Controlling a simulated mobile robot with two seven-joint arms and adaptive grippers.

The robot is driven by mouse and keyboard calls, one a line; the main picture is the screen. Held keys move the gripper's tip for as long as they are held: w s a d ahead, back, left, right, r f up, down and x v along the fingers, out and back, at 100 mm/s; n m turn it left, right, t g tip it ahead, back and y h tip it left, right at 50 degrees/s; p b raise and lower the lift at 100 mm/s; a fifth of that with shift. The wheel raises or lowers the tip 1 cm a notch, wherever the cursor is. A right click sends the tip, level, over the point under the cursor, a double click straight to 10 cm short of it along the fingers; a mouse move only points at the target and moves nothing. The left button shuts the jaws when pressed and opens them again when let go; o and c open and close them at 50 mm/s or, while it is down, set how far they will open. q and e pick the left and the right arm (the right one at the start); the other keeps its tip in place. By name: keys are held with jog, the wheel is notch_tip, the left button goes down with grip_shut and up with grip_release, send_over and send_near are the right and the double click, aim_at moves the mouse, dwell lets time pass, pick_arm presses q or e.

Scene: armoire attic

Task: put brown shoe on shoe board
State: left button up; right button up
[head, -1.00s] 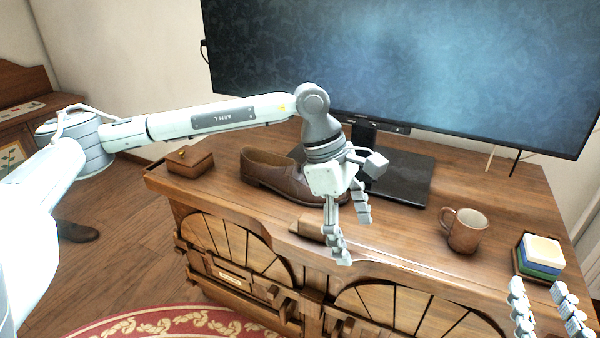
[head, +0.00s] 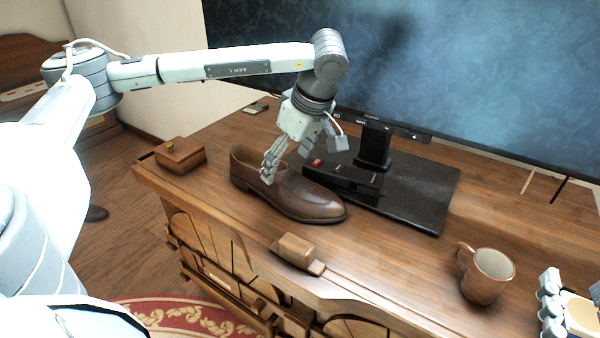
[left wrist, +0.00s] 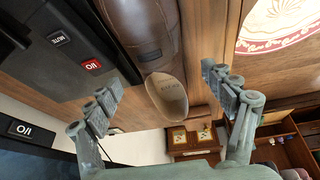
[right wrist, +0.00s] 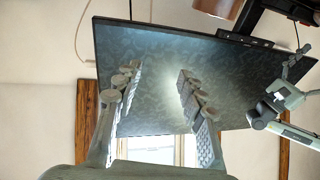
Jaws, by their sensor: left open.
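The brown shoe (head: 305,202) lies on the wooden cabinet top, its toe pointing right and toward me. It also shows in the left wrist view (left wrist: 142,25), its opening toward the gripper. My left gripper (head: 288,165) is open over the shoe's heel half. One finger is on the near side and hides part of the shoe; the other is toward the screen. In the left wrist view the shoe lies between the spread fingers (left wrist: 163,92), apparently ungripped. My right gripper (head: 556,312) is at the lower right; its fingers (right wrist: 160,88) are apart and empty. I cannot make out a shoe board.
A large monitor (head: 450,80) stands behind on a black base (head: 425,195). A black device (head: 345,182) sits close behind the shoe. A small wooden box (head: 180,155) is left, a wooden block (head: 297,252) in front, a mug (head: 487,275) right.

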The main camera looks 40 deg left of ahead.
aim_at(278, 181)
pick_arm(q)
jog(key=shift+w+f, duration=0.2)
jog(key=shift+w, duration=0.05)
jog(key=x, duration=0.4)
jog(key=b+x, duration=0.1)
jog(key=x, duration=0.1)
jog(key=shift+s+a+f, duration=0.15)
jog(key=shift+s+a, duration=0.1)
jog(key=shift+s, duration=0.05)
jog(key=shift+a+f, duration=0.2)
jog(key=shift+f, duration=0.2)
jog(key=c, duration=1.4)
pick_arm(e)
jog(key=r, duration=0.1)
jog(key=s+r+t, duration=0.1)
jog(key=r, duration=0.1)
jog(key=a+r+t+y, duration=0.1)
jog(key=shift+s+r, duration=0.2)
jog(key=shift+r, duration=0.15)
pick_arm(q)
jog(key=shift+r, duration=0.1)
